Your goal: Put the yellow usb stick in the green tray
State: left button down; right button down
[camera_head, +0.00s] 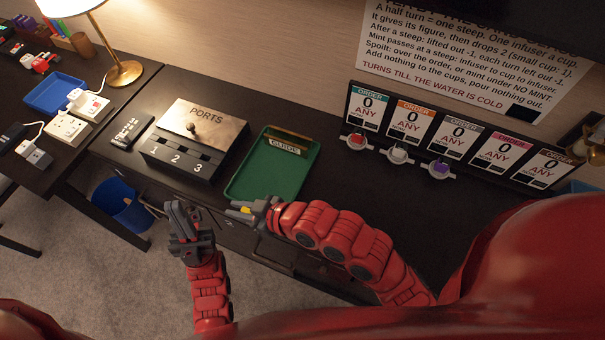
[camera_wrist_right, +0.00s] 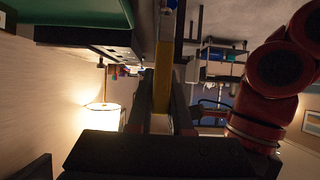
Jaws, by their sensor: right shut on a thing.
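The yellow usb stick (camera_head: 246,210) is in my right gripper (camera_head: 250,207), which is shut on it at the near edge of the green tray. The right wrist view shows the yellow stick (camera_wrist_right: 162,78) between the fingers. The green tray (camera_head: 262,177) lies flat on the dark counter, with a strip marked "GUIDE" at its far end. A corner of the green tray (camera_wrist_right: 80,12) also shows at the top left of the right wrist view. My left gripper (camera_head: 183,218) is in front of the counter, left of the tray; its finger gap is unclear.
A PORTS box (camera_head: 205,120) with numbered slots stands left of the tray, with a remote (camera_head: 131,131) beside it. Order cards (camera_head: 455,135) and small cups (camera_head: 398,154) stand to the right. A lamp (camera_head: 125,72), a power strip (camera_head: 75,125) and a blue tray (camera_head: 52,94) are at the left.

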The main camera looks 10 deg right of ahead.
jog(key=w+d+b, duration=0.1)
jog(key=w+b, duration=0.1)
jog(key=b, duration=0.1)
jog(key=w+d+f+b, duration=0.1)
jog(key=w+b, duration=0.2)
jog(key=w+d+b, duration=0.1)
jog(key=w+b, duration=0.1)
jog(key=b, duration=0.1)
jog(key=shift+w+f+b, duration=0.25)
jog(key=shift+f+b, duration=0.05)
jog(key=shift+f, duration=0.05)
jog(key=w+d, duration=0.1)
jog(key=w, duration=0.1)
jog(key=w+p, duration=0.1)
jog(key=w, duration=0.1)
jog(key=w+d+p, duration=0.1)
jog(key=w, duration=0.1)
jog(key=shift+d+r, duration=0.2)
jog(key=shift+d, duration=0.1)
jog(key=shift+w, duration=0.25)
jog(key=f, duration=0.3)
jog(key=shift+w+d+f+p, duration=0.2)
jog(key=shift+w+f+p, duration=0.1)
